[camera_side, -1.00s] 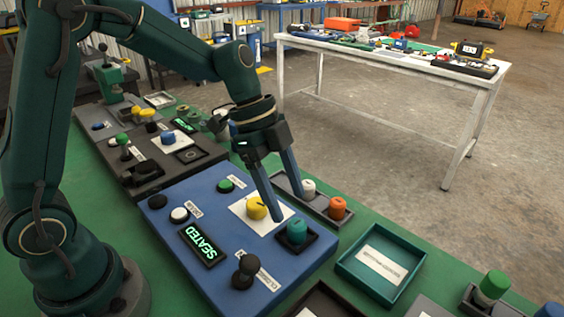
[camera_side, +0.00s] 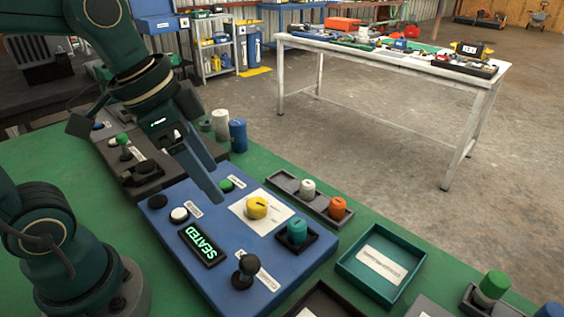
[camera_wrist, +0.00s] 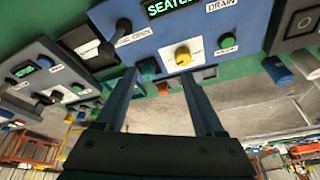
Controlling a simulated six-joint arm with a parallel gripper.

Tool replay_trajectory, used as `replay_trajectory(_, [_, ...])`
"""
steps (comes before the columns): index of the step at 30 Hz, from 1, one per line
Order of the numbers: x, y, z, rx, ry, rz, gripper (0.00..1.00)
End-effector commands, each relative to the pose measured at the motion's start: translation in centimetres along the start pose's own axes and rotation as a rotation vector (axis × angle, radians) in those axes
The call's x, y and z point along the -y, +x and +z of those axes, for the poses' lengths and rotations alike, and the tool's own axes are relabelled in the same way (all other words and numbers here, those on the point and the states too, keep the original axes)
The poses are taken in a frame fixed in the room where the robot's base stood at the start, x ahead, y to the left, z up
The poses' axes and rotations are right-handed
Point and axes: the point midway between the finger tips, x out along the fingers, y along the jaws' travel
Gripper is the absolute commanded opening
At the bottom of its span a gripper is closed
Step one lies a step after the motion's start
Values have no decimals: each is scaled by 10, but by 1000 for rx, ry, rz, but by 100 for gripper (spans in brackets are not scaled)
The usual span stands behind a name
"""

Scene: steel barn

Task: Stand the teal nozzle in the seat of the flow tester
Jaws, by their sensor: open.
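The teal nozzle (camera_side: 297,231) stands upright in a dark square seat (camera_side: 312,250) at the right corner of the blue flow tester (camera_side: 215,285). The tester's display (camera_side: 203,244) reads SEATED in green. My gripper (camera_side: 216,190) is raised over the left part of the tester, away from the nozzle. In the wrist view my gripper (camera_wrist: 160,75) has its two fingers wide apart with nothing held. The nozzle shows there as a small teal shape (camera_wrist: 148,69) beside the left finger. The bottom of the nozzle is hidden inside the seat.
A yellow knob (camera_side: 257,207) on a white plate and a black ball-topped lever (camera_side: 245,271) stand up from the tester. Behind it a dark tray (camera_side: 318,205) holds white and orange nozzles. An empty teal tray (camera_side: 352,270) lies to the right.

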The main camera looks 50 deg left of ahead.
Motion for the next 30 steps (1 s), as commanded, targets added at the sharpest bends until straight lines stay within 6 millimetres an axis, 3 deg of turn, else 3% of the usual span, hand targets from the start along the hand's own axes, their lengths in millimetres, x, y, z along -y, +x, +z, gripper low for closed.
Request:
replay_trajectory(3, [-4, -2, 22, -57, -193, -75, 70])
replay_trajectory(9, [-4, 1, 42, -122, -391, -128, 70])
replay_trajectory(30, [-4, 2, 44, -132, -428, -134, 70])
